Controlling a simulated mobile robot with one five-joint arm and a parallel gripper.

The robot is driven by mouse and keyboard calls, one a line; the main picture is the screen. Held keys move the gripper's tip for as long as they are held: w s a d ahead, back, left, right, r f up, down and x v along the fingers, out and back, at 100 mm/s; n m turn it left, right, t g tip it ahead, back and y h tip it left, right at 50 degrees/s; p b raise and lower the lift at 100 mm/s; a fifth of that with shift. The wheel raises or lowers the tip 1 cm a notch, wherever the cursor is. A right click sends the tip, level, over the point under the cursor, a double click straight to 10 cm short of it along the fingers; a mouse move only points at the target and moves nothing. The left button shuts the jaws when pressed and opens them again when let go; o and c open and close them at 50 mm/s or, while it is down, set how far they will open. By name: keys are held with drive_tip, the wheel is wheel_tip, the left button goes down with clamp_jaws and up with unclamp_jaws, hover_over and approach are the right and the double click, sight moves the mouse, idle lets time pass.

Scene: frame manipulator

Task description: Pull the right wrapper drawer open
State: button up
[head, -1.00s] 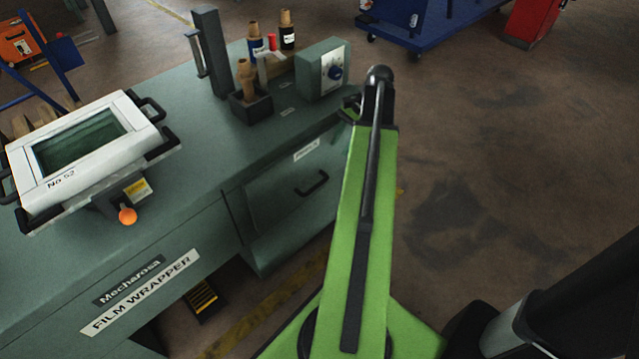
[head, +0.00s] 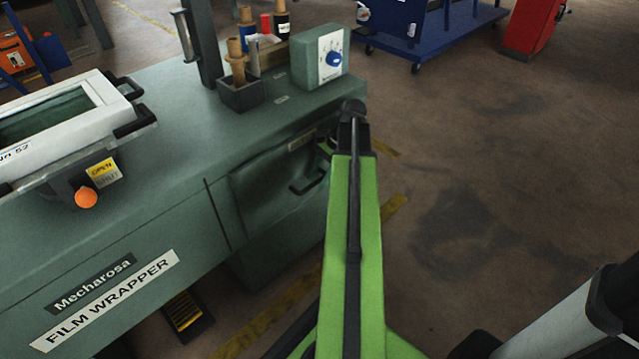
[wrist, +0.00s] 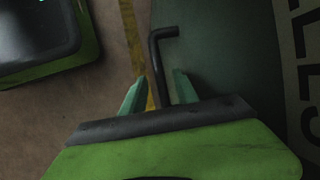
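The right wrapper drawer (head: 262,188) is in the green bench of the film wrapper and looks shut in the head view. Its black bar handle (head: 308,184) is just left of my green arm. In the wrist view the handle (wrist: 164,33) stands out from the dark green drawer front (wrist: 215,60). My gripper (wrist: 159,76) is open, with one teal finger on each side of the handle bar and gaps visible beside it. In the head view my arm hides most of the gripper.
The bench top holds a control box (head: 320,57) with a blue knob, a dark holder (head: 240,93) and a white-framed sealing unit (head: 65,125). A blue cart (head: 430,35) and a red cabinet (head: 533,25) stand at the back. The floor at right is clear.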

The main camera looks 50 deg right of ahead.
clamp_jaws()
idle(1.4)
